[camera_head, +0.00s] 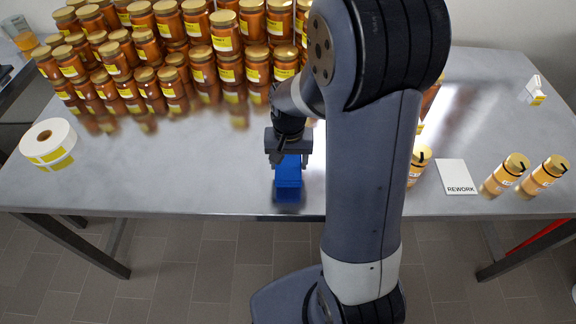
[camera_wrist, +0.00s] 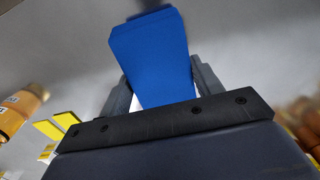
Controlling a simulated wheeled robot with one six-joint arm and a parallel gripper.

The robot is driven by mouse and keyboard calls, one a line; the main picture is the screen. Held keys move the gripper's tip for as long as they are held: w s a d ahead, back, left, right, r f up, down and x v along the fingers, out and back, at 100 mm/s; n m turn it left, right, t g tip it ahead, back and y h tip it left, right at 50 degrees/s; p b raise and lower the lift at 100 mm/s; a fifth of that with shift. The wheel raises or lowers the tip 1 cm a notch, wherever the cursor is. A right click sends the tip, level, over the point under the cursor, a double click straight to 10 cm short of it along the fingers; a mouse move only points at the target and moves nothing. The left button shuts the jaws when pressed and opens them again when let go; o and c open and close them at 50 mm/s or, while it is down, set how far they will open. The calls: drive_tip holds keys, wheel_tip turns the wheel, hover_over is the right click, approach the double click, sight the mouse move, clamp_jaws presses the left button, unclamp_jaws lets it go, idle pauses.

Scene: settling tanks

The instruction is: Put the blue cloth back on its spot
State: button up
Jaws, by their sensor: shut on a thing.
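The blue cloth (camera_head: 288,176) shows as a folded blue block below my gripper (camera_head: 288,158), over the front middle of the steel table. In the wrist view the blue cloth (camera_wrist: 152,58) sits between the two fingers of my gripper (camera_wrist: 158,85), which is shut on it. I cannot tell whether the cloth touches the tabletop or hangs just above it. No marked spot for the cloth is clearly visible; my arm hides part of the table to the right.
Many honey-coloured jars (camera_head: 150,50) stand stacked at the back of the table (camera_head: 180,185). A label roll (camera_head: 48,143) lies at left. The front left of the table is clear.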

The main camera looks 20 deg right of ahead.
sight(289, 161)
drive_tip(key=shift+f, duration=1.25)
drive_tip(key=shift+f, duration=0.2)
drive_tip(key=o, duration=0.9)
drive_tip(key=shift+o, duration=0.2)
drive_tip(key=shift+r, duration=0.1)
wheel_tip(289, 161, up, 12)
drive_tip(key=shift+r, duration=0.15)
